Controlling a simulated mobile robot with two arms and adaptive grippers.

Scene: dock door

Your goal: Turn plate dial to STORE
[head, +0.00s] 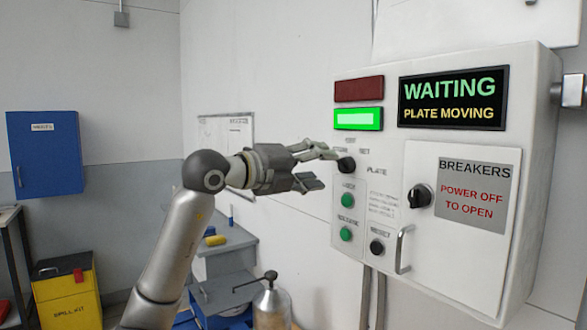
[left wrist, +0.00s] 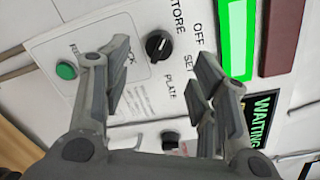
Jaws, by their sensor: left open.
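The plate dial is a black round knob (head: 346,164) on the white control box (head: 525,150), beside the word PLATE. In the left wrist view the dial (left wrist: 159,45) shows between my open fingers, with STORE, OFF and SET lettered around it. A light mark shows on the knob, but I cannot tell for sure which word it points at. My left gripper (head: 320,167) is open and empty in front of the dial; its fingers (left wrist: 163,60) spread either side of it in the wrist view. I cannot tell whether they touch it. My right gripper is not in view.
A display (head: 453,98) reads WAITING, PLATE MOVING; a green lamp (head: 358,119) is lit. Green buttons (head: 348,200) and a black button (head: 377,247) sit below the dial. The breaker door has a handle (head: 403,250) and black knob (head: 420,196). A metal canister (head: 271,305) stands below.

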